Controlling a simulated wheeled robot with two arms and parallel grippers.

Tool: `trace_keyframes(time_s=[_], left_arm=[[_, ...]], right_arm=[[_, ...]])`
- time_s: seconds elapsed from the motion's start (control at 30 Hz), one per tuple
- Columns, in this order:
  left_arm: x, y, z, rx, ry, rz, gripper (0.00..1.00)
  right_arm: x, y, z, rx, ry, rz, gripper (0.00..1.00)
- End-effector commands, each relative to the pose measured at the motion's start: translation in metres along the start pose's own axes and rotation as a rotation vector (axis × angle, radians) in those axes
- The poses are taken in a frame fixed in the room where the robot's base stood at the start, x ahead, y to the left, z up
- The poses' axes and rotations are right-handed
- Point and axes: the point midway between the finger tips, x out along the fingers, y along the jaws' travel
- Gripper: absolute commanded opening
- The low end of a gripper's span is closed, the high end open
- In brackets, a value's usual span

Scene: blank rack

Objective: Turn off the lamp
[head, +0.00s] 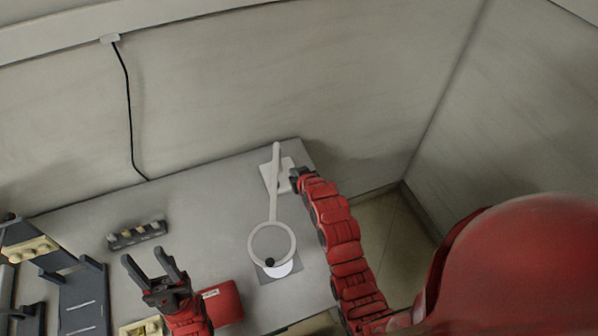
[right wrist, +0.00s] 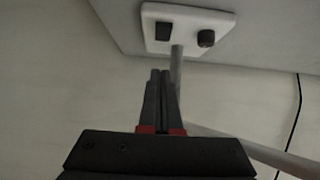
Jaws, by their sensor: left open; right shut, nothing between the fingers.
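The white lamp has a square base (head: 268,178), a slanting arm and a ring-shaped head (head: 251,243) in the head view. My right gripper (head: 295,178) is at the right side of the base. In the right wrist view, its shut, empty fingertips (right wrist: 160,76) point toward the base, with a visible gap to the switch. My left gripper (head: 151,265) is open and empty, left of the lamp head.
A dark slotted block (head: 137,235) lies on the grey table (head: 195,210). A red case (head: 222,303) is beside my left gripper. A white disc on a grey square (head: 280,271) is under the lamp head. Dark rack parts (head: 82,298) stand at left. A black cable (head: 129,105) hangs down the wall.

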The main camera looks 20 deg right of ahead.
Motion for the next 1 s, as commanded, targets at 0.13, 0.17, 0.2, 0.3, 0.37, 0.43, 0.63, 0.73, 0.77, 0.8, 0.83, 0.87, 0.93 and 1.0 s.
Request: trace_keyframes(time_s=[0.13,0.17,0.2,0.3,0.37,0.43,0.63,0.73,0.77,0.8,0.83,0.87,0.93,1.0], left_arm=[[0.014,-0.001,-0.002,0.0,0.0,0.0,0.5],[0.016,-0.001,-0.003,0.0,0.0,0.0,0.5],[0.018,-0.001,-0.003,0.0,0.0,0.0,0.5],[0.021,-0.001,-0.004,0.0,0.0,0.0,0.5],[0.023,-0.001,-0.004,0.0,0.0,0.0,0.5],[0.024,-0.001,-0.004,0.0,0.0,0.0,0.5],[0.025,-0.001,-0.004,0.0,0.0,0.0,0.5],[0.024,-0.001,-0.004,0.0,0.0,0.0,0.5],[0.024,-0.001,-0.004,0.0,0.0,0.0,0.5],[0.024,-0.001,-0.004,0.0,0.0,0.0,0.5],[0.024,-0.001,-0.004,0.0,0.0,0.0,0.5],[0.024,-0.001,-0.004,0.0,0.0,0.0,0.5],[0.023,-0.001,-0.004,0.0,0.0,0.0,0.5],[0.021,-0.001,-0.004,0.0,0.0,0.0,0.5]], right_arm=[[0.012,0.0,0.01,0.001,-0.006,-0.001,0.0],[0.014,0.0,0.012,0.001,-0.005,0.0,0.0],[0.017,0.0,0.015,0.001,-0.004,0.0,0.0],[0.023,0.0,0.021,0.0,-0.004,0.0,0.0],[0.026,0.0,0.024,0.0,-0.003,0.0,0.0],[0.028,0.0,0.026,0.0,-0.003,0.0,0.0],[0.031,0.0,0.029,0.001,0.0,0.0,0.0],[0.031,0.0,0.029,0.001,0.0,0.0,0.0],[0.031,0.0,0.029,0.001,0.0,0.0,0.0],[0.031,0.0,0.029,0.001,0.0,0.0,0.0],[0.031,0.0,0.029,0.001,0.0,0.0,0.0],[0.031,0.0,0.029,0.001,0.0,0.0,0.0],[0.032,0.0,0.029,0.0,-0.008,0.0,0.0],[0.034,0.0,0.028,-0.001,-0.03,-0.001,0.0]])
